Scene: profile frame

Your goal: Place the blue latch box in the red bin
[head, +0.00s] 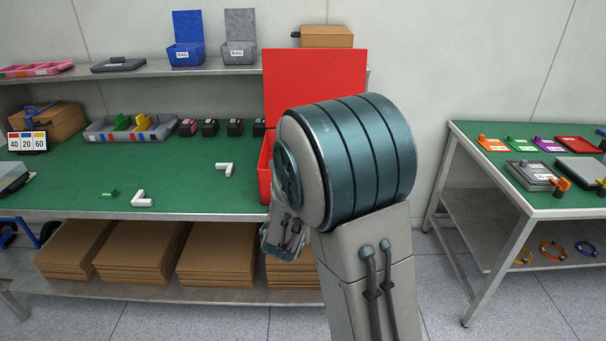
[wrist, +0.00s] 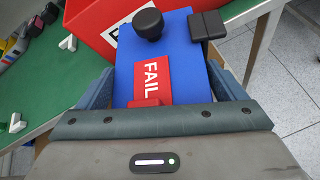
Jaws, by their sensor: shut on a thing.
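The blue latch box (wrist: 135,65) is in my gripper (wrist: 165,88), which is shut on it from both sides in the wrist view. It has a black knob, a black latch and a red FAIL label. The red bin (wrist: 90,22) lies just beyond it, partly covered by it in that view; I cannot tell if they touch. In the head view the red bin (head: 265,168), with a tall red panel (head: 315,80) above, stands at the right end of the green bench. My arm hides much of the bin there, and the box is hidden.
The green bench (head: 190,185) holds white L-shaped pieces (head: 142,199), a grey tray (head: 130,130) and small dark containers (head: 209,128). A shelf (head: 145,71) runs above its back. A second green table (head: 505,200) stands right, across a floor gap.

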